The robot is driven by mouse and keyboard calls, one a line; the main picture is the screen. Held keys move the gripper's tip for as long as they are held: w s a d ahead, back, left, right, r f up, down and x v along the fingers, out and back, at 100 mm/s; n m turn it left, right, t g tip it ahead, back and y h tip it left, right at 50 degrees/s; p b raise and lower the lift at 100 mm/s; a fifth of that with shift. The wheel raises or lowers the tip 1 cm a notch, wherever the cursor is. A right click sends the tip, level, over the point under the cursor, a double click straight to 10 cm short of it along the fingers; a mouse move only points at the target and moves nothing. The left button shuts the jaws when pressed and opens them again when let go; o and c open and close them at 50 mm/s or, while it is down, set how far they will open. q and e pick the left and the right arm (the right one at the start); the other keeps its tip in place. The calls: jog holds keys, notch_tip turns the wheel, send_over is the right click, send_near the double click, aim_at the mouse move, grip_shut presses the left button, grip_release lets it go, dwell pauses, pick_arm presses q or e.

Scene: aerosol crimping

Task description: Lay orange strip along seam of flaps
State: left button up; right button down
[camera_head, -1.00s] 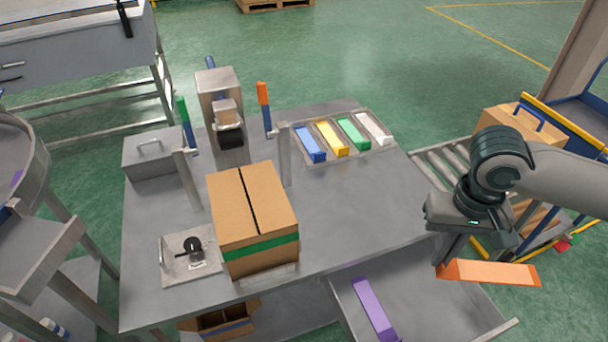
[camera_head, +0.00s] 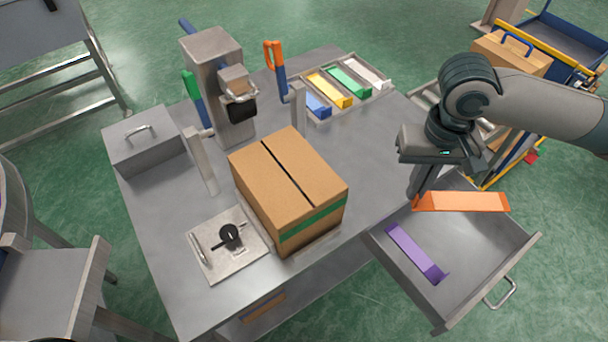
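The orange strip (camera_head: 462,202) is held at its left end by my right gripper (camera_head: 416,203), which is shut on it. The strip sticks out to the right, over the open drawer. The cardboard box (camera_head: 270,199) stands on the table with its top flaps closed. A dark seam (camera_head: 287,174) runs between the flaps, and a green band (camera_head: 312,222) crosses the front side. My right gripper is to the right of the box, apart from it. My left gripper is not in view.
The open drawer (camera_head: 478,266) holds a purple strip (camera_head: 416,252). A tray with blue, yellow (camera_head: 330,90), green and white strips lies at the back. A press-like device (camera_head: 218,90) with blue handle, upright posts (camera_head: 201,162) and a plate with a black knob (camera_head: 229,234) stand around the box.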

jog(key=a+n+p, duration=0.2)
jog(key=a+n, duration=0.4)
jog(key=n, duration=0.2)
jog(key=a+r+n+p, duration=0.1)
jog(key=a+n+p, duration=0.2)
jog(key=a+n, duration=0.4)
jog(key=a+r+n+p, duration=0.1)
jog(key=a+n+p, duration=0.2)
jog(key=a+n, duration=0.4)
jog(key=shift+s+a+n, duration=0.1)
jog(key=shift+s+n, duration=0.05)
jog(key=shift+n, duration=0.65)
jog(key=shift+s+a+n, duration=0.1)
jog(key=shift+s+n, duration=0.05)
jog(key=shift+n, duration=0.65)
jog(key=shift+f+b, duration=1.65)
jog(key=shift+b, duration=0.45)
